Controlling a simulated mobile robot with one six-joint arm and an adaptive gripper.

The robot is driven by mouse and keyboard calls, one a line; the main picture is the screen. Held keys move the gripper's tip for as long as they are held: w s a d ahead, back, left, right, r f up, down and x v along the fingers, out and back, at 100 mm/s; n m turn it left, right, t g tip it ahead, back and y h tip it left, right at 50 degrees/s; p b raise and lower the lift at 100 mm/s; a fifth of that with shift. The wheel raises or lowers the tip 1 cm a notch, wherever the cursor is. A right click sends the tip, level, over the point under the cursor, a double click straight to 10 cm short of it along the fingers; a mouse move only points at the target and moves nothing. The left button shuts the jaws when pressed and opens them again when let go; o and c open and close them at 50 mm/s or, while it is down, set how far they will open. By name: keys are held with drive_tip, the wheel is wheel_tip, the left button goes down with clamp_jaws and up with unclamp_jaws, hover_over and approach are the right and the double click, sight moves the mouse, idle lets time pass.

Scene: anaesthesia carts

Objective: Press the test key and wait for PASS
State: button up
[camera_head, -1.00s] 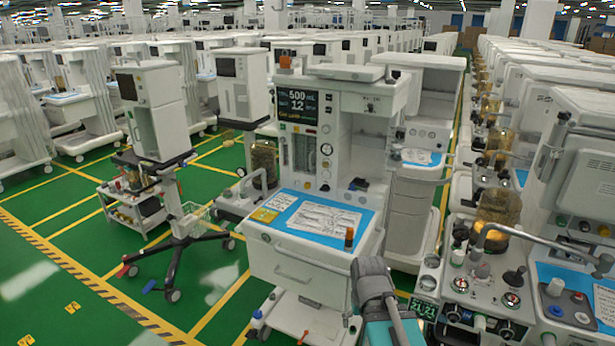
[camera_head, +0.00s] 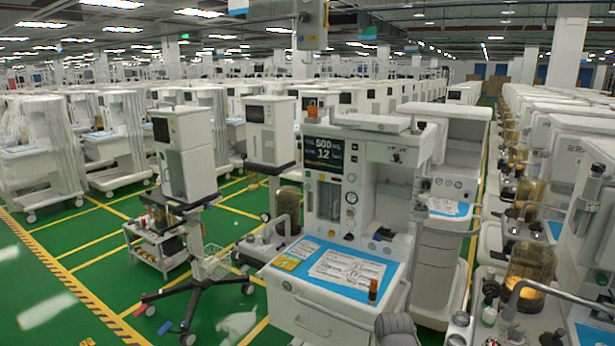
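An anaesthesia cart (camera_head: 330,312) stands in the middle of the head view. Its dark screen (camera_head: 323,153) at the upper left reads 500 and 12 in large figures, with smaller lines too small to read. Round knobs and dials line the panel below and beside the screen. I cannot tell which control is the test key, and I see no PASS. Part of my arm (camera_head: 396,330) shows at the bottom edge, in front of the cart. My gripper is not in the picture.
The cart's blue worktop (camera_head: 312,283) carries papers and a small orange-brown bottle (camera_head: 373,291). A wheeled monitor stand (camera_head: 187,160) is at left. More carts with amber canisters (camera_head: 530,275) crowd the right. Green floor (camera_head: 60,265) is open at front left.

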clamp_jaws()
idle(1.3)
